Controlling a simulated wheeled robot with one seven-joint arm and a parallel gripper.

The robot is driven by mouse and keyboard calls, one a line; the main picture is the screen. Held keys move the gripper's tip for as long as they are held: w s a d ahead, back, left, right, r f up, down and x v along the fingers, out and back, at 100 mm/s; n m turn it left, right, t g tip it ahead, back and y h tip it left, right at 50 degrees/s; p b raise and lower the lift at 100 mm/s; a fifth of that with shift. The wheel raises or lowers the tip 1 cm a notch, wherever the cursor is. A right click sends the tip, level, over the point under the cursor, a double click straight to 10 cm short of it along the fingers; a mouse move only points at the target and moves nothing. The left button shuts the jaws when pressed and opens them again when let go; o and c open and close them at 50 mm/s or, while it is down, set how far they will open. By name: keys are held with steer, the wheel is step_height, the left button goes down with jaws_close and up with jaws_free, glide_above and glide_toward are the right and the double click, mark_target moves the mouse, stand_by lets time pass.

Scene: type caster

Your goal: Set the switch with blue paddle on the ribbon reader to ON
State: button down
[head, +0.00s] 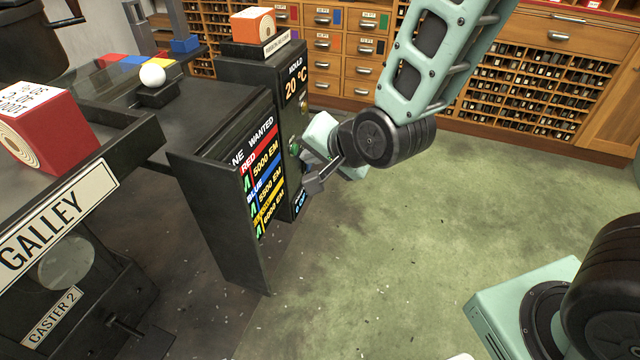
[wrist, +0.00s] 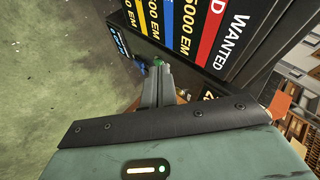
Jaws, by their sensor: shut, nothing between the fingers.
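The ribbon reader, a dark box with a partly legible "RIBBON" label (head: 276,42), stands on top of the dark cabinet (head: 262,66) in the head view. My gripper (head: 311,184) is shut and empty, low beside the cabinet's right side, near a small blue-lettered display (head: 300,203). In the wrist view, my shut gripper (wrist: 159,70) points toward the lower end of the "WANTED" board (wrist: 190,25). A small green spot shows at its tips; I cannot tell whether they touch anything.
An orange and white block (head: 252,24) sits on the reader. The "WANTED" board (head: 225,215) stands in front of the cabinet. Green floor (head: 430,220) is open at right.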

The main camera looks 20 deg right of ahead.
steer(key=w+d+f+m+t+b, duration=0.2)
steer(key=d+f+m+t+b, duration=0.1)
steer(key=f+b, duration=0.5)
steer(key=w+d+f+m+t+h+b, duration=0.1)
steer(key=d+f+m+t+b, duration=0.3)
steer(key=f+b, duration=0.4)
steer(key=w+d+f+m+t+b, duration=0.3)
steer(key=d+f+m+t+b, duration=0.1)
steer(key=f+b, duration=0.4)
steer(key=shift+w+m+t+b, duration=0.3)
steer(key=shift+w+m+b, duration=0.15)
steer(key=shift+b, duration=0.8)
steer(key=shift+r, duration=0.15)
steer(key=a+p+x, duration=0.2)
steer(key=p+x, duration=0.1)
steer(key=x, duration=0.9)
steer(key=shift+a+r, duration=0.25)
steer(key=shift+r, duration=0.15)
